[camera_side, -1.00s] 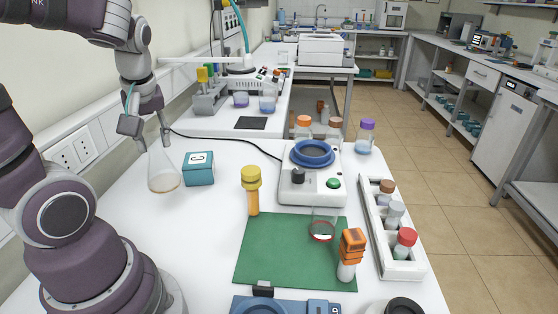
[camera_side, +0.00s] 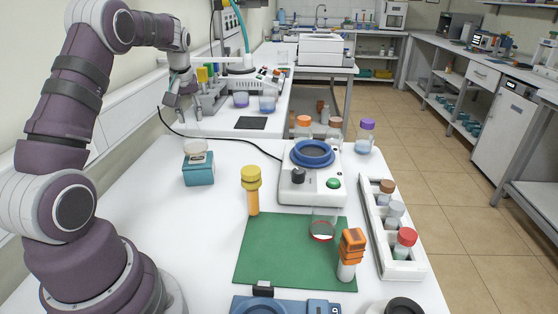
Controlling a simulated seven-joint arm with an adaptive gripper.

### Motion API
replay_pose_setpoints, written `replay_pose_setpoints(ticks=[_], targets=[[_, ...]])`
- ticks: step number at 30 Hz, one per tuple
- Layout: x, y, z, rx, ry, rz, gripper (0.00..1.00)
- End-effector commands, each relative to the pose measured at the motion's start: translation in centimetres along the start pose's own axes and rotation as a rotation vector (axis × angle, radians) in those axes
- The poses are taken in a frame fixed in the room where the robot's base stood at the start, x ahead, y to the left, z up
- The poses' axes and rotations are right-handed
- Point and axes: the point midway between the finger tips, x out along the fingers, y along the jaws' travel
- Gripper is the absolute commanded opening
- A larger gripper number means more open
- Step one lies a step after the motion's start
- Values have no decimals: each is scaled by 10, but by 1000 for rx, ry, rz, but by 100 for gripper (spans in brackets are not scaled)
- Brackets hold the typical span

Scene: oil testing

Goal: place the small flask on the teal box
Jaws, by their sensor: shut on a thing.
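The small flask (camera_side: 195,146) is a clear conical glass with a pale liquid in its base. It is upright, and its base is over the teal box (camera_side: 199,174), overlapping the box's white-labelled top in this view. I cannot tell whether the base touches the box or is slightly above it. My gripper (camera_side: 184,108) is shut on the flask's upper part, above and behind the box. The clear neck is hard to see against the white table and wall.
A yellow-capped tube (camera_side: 252,190) stands right of the box. A white device with a blue ring (camera_side: 312,154) stands further right, beyond a green mat (camera_side: 285,250). A black cable (camera_side: 225,138) runs behind the box. The table left and front of the box is clear.

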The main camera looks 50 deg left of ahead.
Motion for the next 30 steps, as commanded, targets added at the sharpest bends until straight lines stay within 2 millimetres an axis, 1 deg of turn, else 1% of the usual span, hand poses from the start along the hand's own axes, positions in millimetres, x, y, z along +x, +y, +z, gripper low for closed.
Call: replay_pose_setpoints(ticks=[1,3,14,15,20,21,28,30], targets=[[8,0,4,0,-3,-2,0],[16,0,7,0,-1,0,0],[20,0,9,0,2,1,0],[20,0,9,0,2,1,33],[20,0,8,0,2,1,54],[20,0,8,0,2,1,56],[20,0,8,-1,2,1,56],[16,0,7,-1,3,1,56]])
